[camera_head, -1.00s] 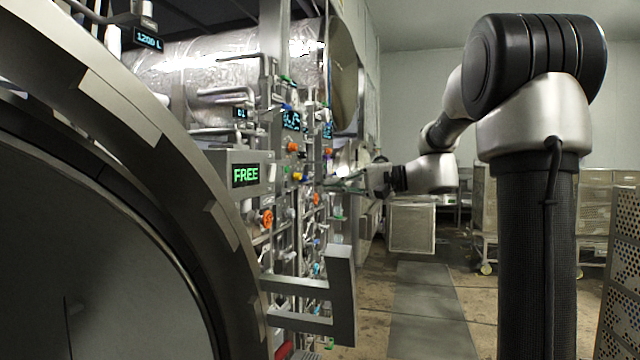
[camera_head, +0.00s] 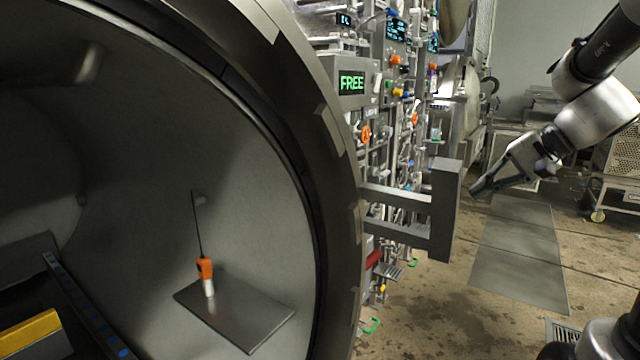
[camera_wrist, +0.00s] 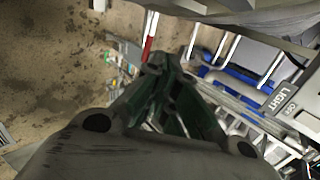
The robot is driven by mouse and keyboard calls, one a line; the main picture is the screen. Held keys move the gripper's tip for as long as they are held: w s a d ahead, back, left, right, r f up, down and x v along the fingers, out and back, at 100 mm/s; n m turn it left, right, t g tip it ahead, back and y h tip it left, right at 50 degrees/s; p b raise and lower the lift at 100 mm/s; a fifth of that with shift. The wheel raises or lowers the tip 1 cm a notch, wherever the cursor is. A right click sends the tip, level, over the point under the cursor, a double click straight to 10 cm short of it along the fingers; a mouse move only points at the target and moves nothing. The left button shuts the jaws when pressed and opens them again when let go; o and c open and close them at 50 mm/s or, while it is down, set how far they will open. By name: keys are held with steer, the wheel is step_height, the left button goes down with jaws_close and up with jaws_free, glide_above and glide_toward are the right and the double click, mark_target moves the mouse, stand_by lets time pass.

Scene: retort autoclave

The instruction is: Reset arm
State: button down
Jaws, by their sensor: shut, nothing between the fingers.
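My gripper (camera_head: 476,192) shows at the right of the head view, at the end of my arm, pointing down and left. Its fingers are closed together with nothing between them. It hangs in free air to the right of the grey door bracket (camera_head: 447,210) and touches nothing that I can see. In the wrist view my gripper (camera_wrist: 155,65) shows its fingers meeting, over the floor and beside metal rails.
The open round autoclave (camera_head: 325,200) fills the left; inside, an orange-topped probe (camera_head: 205,268) stands on a metal plate (camera_head: 240,318). A panel reads FREE (camera_head: 352,82). Valves and pipes line the middle. A wheeled cart (camera_head: 612,180) stands right.

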steer(key=s+d+f+n+h, duration=0.1)
steer(key=s+n+h, duration=0.2)
steer(key=s, duration=0.6)
steer(key=s+d+f+n+h, duration=0.1)
steer(key=s+n+h, duration=0.3)
steer(key=s, duration=0.6)
steer(key=shift+f+n+g, duration=0.3)
steer(key=shift+f+n, duration=0.1)
steer(key=shift+f, duration=0.05)
